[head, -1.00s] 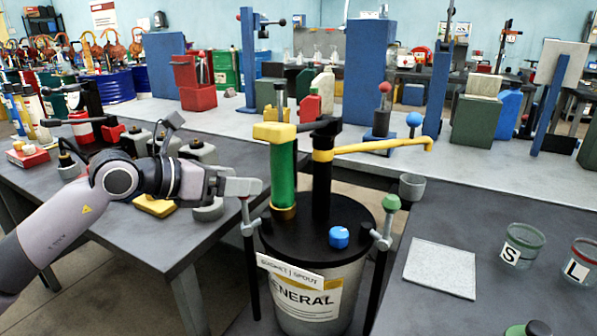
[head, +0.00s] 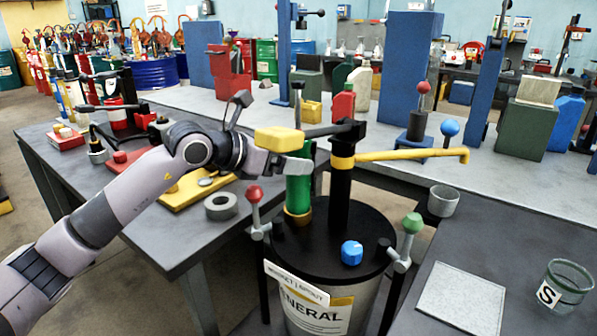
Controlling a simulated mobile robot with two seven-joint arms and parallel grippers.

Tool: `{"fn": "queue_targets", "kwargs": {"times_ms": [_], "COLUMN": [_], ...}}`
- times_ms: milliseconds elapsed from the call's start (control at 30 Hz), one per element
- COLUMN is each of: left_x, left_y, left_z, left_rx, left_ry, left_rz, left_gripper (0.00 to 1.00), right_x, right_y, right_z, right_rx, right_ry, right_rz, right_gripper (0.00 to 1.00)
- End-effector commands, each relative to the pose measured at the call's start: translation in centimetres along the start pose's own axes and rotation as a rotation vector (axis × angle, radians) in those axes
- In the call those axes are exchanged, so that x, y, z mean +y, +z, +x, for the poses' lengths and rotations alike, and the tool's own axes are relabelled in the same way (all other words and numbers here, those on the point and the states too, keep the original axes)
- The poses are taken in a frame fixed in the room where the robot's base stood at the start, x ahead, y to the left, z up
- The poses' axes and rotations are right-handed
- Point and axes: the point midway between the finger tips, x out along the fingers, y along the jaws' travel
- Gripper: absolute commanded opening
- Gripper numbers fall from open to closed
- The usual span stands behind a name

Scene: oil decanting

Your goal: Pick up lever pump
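A pump stands on the black lid of the drum, with a black upright pipe (head: 340,190) and a yellow spout (head: 420,155) pointing right. A black arm runs left from its top to a yellow block (head: 279,139). A green cylinder (head: 299,192) stands below, beside the pipe. My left gripper (head: 292,166) reaches in from the left just under the yellow block, across the upper green cylinder. I cannot tell whether it touches either or how far its fingers are apart. Other pumps with black levers, one with a red body (head: 116,113), stand on the left table. My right gripper is not in view.
The drum (head: 322,318) carries a blue cap (head: 351,252), a red-knobbed valve (head: 254,195) and a green-knobbed valve (head: 412,224). A grey roll (head: 221,206) and yellow tray (head: 185,194) lie on the left table. A white pad (head: 462,297) lies on the right table.

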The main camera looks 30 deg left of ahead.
Motion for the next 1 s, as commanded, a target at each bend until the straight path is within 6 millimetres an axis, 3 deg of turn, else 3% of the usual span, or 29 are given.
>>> {"fn": "queue_targets", "kwargs": {"times_ms": [233,533,800,1000], "left_x": [-0.1,-0.1,0.0,0.0], "left_y": [0.4,0.2,0.5,0.5], "left_z": [2.9,3.3,3.1,3.1], "left_rx": [-0.002,-0.001,-0.007,-0.007], "left_ry": [0.000,0.000,0.001,0.001], "left_rz": [-0.001,0.001,0.001,0.001], "left_gripper": [0.86,0.86,0.00,0.00], "right_x": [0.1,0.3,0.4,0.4], "right_y": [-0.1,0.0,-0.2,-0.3], "right_z": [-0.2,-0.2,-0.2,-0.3], "right_rx": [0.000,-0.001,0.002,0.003], "right_ry": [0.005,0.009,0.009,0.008], "right_rz": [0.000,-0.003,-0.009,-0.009], "right_gripper": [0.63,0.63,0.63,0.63]}}
